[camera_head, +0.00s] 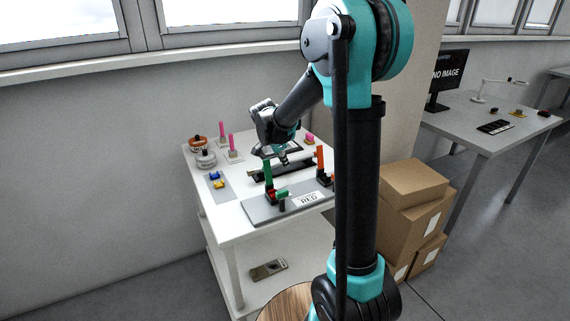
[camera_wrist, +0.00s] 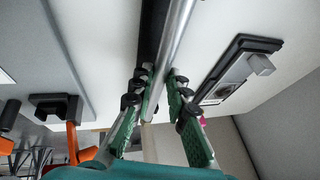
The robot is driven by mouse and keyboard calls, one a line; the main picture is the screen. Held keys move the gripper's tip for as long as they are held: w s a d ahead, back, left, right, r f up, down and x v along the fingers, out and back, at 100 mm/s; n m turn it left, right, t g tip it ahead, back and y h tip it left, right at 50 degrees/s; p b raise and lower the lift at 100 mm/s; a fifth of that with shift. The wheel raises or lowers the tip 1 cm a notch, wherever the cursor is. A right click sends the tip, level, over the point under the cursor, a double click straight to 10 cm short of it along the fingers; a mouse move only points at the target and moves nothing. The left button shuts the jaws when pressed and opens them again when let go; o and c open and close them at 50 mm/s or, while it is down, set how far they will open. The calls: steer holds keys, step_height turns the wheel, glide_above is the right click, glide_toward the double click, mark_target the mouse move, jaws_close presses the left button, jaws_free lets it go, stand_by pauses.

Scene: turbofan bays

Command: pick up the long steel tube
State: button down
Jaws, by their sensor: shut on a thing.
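The long steel tube (camera_wrist: 176,40) is a bright silver rod in the wrist view. It runs from the top edge down between the green fingers of my gripper (camera_wrist: 158,88). In the head view my gripper (camera_head: 283,156) is low over the middle of the white table (camera_head: 225,231), and the tube is hard to make out there.
A grey board (camera_head: 262,211) with green and red uprights and a "RED" label lies in front. Pink posts (camera_head: 222,130), round jars (camera_head: 206,159) and small blue and yellow parts (camera_head: 216,177) stand to the left. Cardboard boxes (camera_head: 410,215) are stacked right of the table.

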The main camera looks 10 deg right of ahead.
step_height(320, 180, up, 20)
stand_by(0.6)
stand_by(0.4)
